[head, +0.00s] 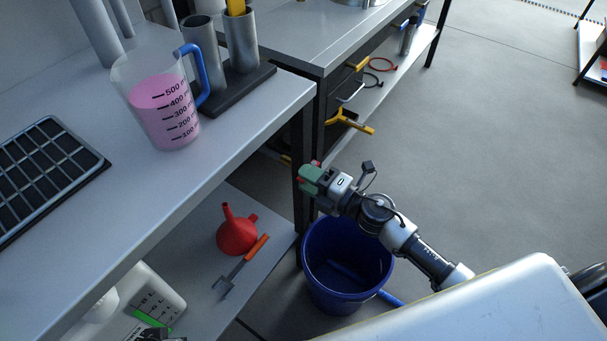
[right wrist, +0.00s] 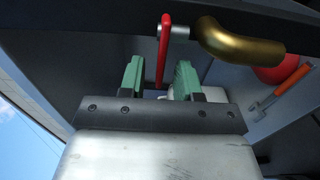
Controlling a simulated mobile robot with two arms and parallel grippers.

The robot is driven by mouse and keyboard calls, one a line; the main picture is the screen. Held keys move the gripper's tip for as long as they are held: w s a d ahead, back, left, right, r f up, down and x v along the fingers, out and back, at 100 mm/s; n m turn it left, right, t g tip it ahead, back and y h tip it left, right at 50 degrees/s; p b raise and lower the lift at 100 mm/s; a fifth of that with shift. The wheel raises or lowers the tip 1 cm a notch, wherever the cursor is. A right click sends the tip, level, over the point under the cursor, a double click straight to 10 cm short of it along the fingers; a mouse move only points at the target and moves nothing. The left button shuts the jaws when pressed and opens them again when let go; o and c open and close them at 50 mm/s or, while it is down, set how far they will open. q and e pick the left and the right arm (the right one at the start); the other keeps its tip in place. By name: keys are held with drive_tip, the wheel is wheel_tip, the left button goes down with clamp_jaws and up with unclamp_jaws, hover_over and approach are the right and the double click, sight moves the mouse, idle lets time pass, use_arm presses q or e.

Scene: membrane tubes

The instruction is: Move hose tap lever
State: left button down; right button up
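The red tap lever (right wrist: 163,50) hangs down in the right wrist view, joined at its top to a short grey stem beside the curved brass tap (right wrist: 240,42). My right gripper (right wrist: 158,66) is open, its two green fingers on either side of the lever's lower part. Gaps show on both sides, so neither finger appears to touch it. In the head view my right gripper (head: 311,179) is by the table leg above the blue bucket, with only a bit of red showing behind it. The brass tap is hidden there. My left gripper is not in view.
The blue bucket (head: 347,263) stands on the floor below my right arm. A red funnel (head: 237,235) and an orange-handled tool (head: 243,265) lie on the lower shelf. A jug of pink liquid (head: 160,105) stands on the table. Open floor lies to the right.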

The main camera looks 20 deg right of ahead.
drive_tip(key=shift+w+a, duration=0.5)
drive_tip(key=shift+w, duration=0.05)
clamp_jaws()
